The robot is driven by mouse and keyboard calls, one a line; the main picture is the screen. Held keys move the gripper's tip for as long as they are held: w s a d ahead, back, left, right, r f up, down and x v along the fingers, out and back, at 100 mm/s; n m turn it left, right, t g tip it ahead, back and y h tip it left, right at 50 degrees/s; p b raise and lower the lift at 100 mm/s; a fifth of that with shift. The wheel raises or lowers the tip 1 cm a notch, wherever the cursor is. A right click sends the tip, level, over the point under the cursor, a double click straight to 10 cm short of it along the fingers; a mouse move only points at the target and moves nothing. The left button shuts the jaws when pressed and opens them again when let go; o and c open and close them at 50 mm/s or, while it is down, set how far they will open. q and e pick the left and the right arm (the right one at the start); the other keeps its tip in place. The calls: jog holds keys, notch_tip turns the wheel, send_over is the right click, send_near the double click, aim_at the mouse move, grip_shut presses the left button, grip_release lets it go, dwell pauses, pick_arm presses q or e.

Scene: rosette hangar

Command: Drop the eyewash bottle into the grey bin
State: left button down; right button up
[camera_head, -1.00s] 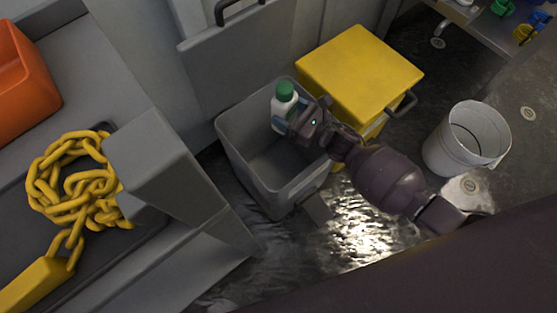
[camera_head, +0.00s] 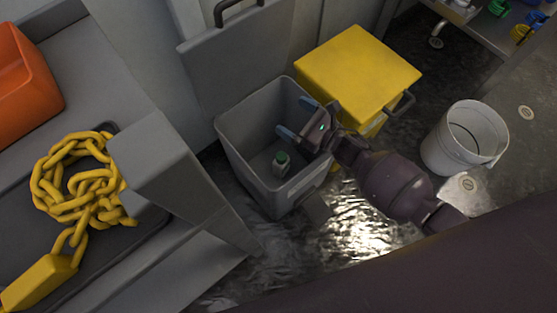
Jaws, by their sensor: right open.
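My right gripper (camera_head: 291,124) is open and empty above the right part of the bin, apart from the bottle. My left gripper is not in view.
A yellow box (camera_head: 358,70) stands right behind the bin. A white bucket (camera_head: 464,138) is on the floor at right. A grey bench at left holds a yellow chain (camera_head: 75,180) and an orange container (camera_head: 22,85).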

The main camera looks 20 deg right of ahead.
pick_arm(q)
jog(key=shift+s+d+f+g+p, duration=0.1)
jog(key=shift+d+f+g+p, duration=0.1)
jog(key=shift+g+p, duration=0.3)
pick_arm(e)
jog(key=v, duration=0.8)
jog(key=shift+r, duration=0.1)
